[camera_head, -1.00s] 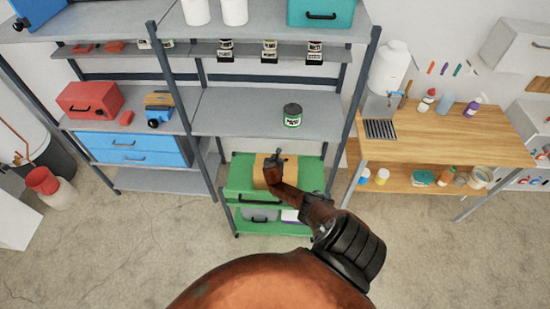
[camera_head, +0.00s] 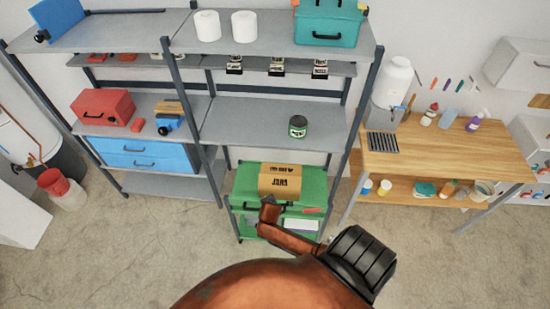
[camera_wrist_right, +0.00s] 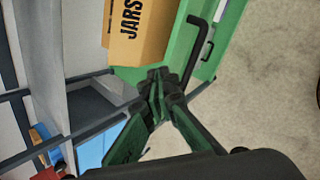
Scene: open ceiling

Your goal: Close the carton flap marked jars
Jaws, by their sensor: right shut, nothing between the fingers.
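The cardboard carton (camera_head: 280,181) sits on the green chest on the lower shelf unit. Its near face reads JARS, and dark symbols show on the face above. The top looks closed over, with no raised flap visible, but the flap's exact lie is too small to tell. In the right wrist view the JARS face of the carton (camera_wrist_right: 145,45) shows at the top. My right gripper (camera_wrist_right: 160,82) is shut and empty, just in front of the carton and apparently apart from it. In the head view my right arm reaches to the carton's near side. My left gripper is not in view.
The green chest (camera_head: 243,190) has a black handle (camera_wrist_right: 199,40), close to my right gripper. A dark green jar (camera_head: 298,127) stands on the grey shelf above. A wooden workbench (camera_head: 440,150) is at right, blue drawers (camera_head: 140,155) at left. Open floor lies in front.

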